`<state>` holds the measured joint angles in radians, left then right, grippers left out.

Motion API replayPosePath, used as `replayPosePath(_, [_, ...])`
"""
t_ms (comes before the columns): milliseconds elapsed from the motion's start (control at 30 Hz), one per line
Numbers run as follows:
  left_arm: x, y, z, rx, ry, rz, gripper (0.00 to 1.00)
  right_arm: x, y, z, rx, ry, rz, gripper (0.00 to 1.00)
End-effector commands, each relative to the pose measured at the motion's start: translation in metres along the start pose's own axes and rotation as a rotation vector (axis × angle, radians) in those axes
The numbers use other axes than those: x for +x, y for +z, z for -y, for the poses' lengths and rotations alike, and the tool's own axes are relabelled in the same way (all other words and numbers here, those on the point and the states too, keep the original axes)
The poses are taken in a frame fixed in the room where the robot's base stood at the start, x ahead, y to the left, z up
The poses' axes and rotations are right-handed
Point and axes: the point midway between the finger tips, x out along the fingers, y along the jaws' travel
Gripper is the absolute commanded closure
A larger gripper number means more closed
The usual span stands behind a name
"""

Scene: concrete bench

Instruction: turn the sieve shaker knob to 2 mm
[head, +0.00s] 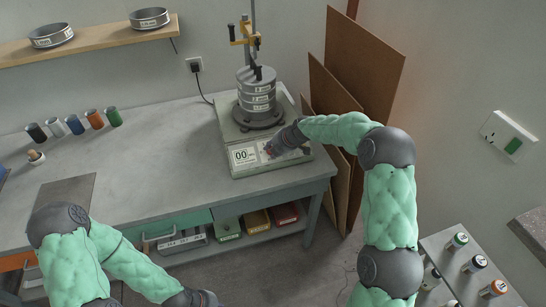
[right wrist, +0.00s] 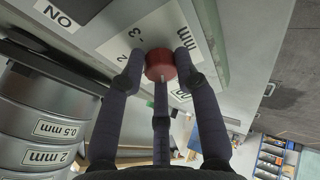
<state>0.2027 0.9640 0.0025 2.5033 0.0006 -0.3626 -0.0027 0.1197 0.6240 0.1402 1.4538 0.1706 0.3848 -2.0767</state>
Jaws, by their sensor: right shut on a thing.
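The sieve shaker (head: 240,158) stands at the right end of the bench with a stack of sieves (head: 257,92) clamped on it. Its front display reads 00. My right gripper (head: 270,149) reaches its front panel from the right and covers the knob in the head view. In the right wrist view the red knob (right wrist: 160,62) sits between the dark fingers of this gripper (right wrist: 158,72), which are shut on it. A pale mark shows on its near side. Printed figures and "mm" surround it, partly hidden by the fingers. My left gripper (head: 195,299) is at the bottom edge, its fingers unclear.
Several coloured jars (head: 75,125) and a small brush (head: 36,157) stand at the bench's left. Brown boards (head: 340,110) lean right of the bench. A shelf (head: 90,40) holds two sieves. A small table (head: 440,245) with jars stands lower right. The bench's middle is clear.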

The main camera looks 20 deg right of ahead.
Motion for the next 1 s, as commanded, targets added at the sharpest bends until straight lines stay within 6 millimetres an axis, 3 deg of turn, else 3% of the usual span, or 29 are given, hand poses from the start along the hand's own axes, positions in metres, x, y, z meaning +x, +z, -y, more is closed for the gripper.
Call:
replayPosePath(33, [0.013,-0.001,0.005,0.0,0.0,0.0,1.0,0.007,-0.002,0.008,0.036,0.002,-0.004,1.0])
replayPosePath(200, [0.035,-0.001,0.012,0.0,0.0,0.0,1.0,0.007,-0.003,0.009,0.188,0.043,0.001,1.0])
replayPosePath(467, [0.051,-0.002,0.018,0.0,0.0,0.0,1.0,0.006,-0.004,0.009,0.425,0.108,0.01,1.0])
replayPosePath(767, [0.04,-0.002,0.014,0.0,0.0,0.0,1.0,0.002,-0.006,0.007,0.658,0.173,0.02,1.0])
replayPosePath(1000, [0.017,-0.001,0.006,0.0,0.0,-0.001,1.0,0.001,-0.007,0.007,0.776,0.205,0.025,1.0])
